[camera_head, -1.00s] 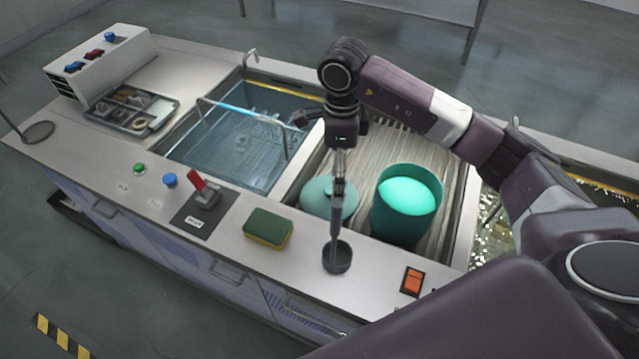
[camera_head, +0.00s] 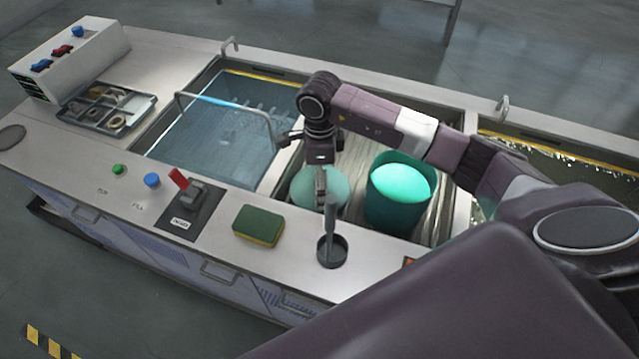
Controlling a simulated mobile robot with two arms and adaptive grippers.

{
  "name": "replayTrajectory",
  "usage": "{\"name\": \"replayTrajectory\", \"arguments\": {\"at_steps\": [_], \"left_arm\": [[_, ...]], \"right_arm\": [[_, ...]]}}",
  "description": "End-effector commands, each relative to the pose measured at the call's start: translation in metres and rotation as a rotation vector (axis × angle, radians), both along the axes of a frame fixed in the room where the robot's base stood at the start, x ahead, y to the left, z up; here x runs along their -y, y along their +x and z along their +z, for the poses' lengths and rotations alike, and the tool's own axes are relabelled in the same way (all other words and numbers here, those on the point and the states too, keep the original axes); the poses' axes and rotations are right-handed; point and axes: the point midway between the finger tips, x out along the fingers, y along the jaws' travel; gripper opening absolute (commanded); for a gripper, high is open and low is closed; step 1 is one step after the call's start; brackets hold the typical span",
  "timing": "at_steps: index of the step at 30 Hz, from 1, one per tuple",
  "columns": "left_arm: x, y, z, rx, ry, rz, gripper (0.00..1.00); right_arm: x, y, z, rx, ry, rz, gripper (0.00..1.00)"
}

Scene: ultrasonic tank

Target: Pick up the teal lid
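The teal lid (camera_head: 304,190) is a pale round disc on the ribbed drain board, left of the teal pot. Its middle is hidden behind my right gripper (camera_head: 321,198). The gripper points down in front of or over the lid, seen edge-on, so I cannot tell its opening or whether it touches the lid. The open teal pot (camera_head: 394,214) shows a bright turquoise inside. My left gripper is not in view.
A dark cup (camera_head: 332,256) with an upright grey handle stands at the counter front, close to the gripper. A green sponge (camera_head: 259,224) lies left of it. The water tank (camera_head: 215,135) has a wire handle (camera_head: 228,104). A parts tray (camera_head: 108,110) sits far left.

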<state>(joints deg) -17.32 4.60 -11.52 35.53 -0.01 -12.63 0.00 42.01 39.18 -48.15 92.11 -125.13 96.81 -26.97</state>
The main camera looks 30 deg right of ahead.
Motion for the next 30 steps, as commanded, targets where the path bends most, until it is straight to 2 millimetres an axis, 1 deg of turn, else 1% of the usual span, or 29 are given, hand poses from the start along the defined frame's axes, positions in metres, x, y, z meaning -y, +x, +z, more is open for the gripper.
{"name": "replayTrajectory", "arguments": {"at_steps": [3,8,30], "left_arm": [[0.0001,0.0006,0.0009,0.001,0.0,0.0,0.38],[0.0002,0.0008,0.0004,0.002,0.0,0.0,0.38],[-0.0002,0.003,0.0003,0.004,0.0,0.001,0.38]], "right_arm": [[-0.0001,0.0002,-0.0036,0.001,0.0,0.001,0.99],[-0.0001,0.0003,-0.0037,0.001,0.0,0.001,0.98],[0.0004,-0.0003,-0.0045,-0.001,-0.002,0.0,0.16]]}}
